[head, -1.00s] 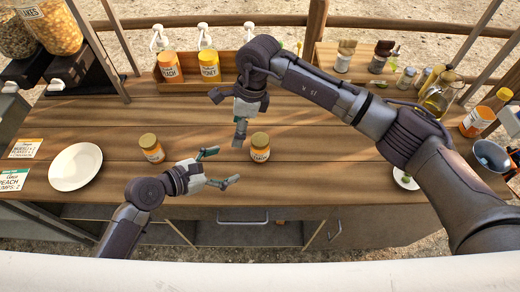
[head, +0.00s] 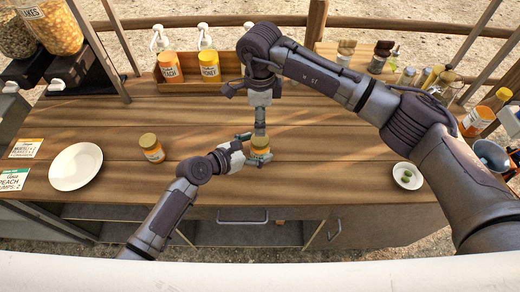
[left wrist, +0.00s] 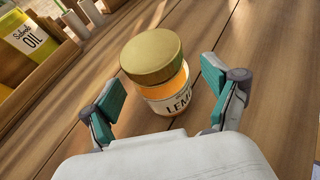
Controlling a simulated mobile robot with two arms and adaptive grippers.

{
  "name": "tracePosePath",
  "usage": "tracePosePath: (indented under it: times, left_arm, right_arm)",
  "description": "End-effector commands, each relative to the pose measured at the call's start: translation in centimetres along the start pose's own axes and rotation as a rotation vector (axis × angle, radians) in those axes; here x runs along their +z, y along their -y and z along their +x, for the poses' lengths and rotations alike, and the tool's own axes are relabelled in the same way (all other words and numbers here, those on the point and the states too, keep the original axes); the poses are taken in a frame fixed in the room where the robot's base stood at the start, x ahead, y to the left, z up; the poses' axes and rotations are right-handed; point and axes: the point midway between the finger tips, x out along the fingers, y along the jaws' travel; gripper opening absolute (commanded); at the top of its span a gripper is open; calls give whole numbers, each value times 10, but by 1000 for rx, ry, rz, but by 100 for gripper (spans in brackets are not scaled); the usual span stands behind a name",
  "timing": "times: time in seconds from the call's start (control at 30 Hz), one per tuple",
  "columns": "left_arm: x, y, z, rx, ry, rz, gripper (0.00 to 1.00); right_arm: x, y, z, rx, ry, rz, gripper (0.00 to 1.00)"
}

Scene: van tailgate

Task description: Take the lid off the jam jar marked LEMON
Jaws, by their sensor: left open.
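The jam jar (head: 261,153) stands upright on the wooden counter, orange inside with a gold lid on it. In the left wrist view the jar (left wrist: 168,92) shows a white label reading "LEM", the rest cut from sight. My left gripper (head: 256,149) is open, with its green-padded fingers on either side of the jar; the left wrist view (left wrist: 167,100) shows gaps between pads and jar. My right gripper (head: 260,128) points down just above the lid in the head view, seen edge-on, so its opening cannot be told.
Another gold-lidded jar (head: 151,148) stands left, near a white plate (head: 76,166). A small dish (head: 407,176) sits right. The counter between jar and dish is clear.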

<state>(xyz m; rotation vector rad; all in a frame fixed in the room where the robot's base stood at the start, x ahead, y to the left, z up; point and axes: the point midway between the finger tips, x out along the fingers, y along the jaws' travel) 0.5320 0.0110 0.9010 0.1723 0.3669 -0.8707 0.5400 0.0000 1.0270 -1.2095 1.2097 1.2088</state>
Motion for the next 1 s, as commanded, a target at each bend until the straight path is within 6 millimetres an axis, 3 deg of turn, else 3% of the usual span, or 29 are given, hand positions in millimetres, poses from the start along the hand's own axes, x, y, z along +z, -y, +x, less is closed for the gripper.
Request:
tracePosePath:
  times: [0.2, 0.47, 1.0]
  left_arm:
    - [0, 0, 14, -1, 0, 0, 88]
    - [0, 0, 15, -1, 0, 1, 88]
    - [0, 0, 14, 0, -1, 1, 0]
  right_arm:
    - [0, 0, 0, 0, 1, 0, 73]
    - [0, 0, 0, 0, 1, 0, 73]
    - [0, 0, 0, 0, 1, 0, 73]
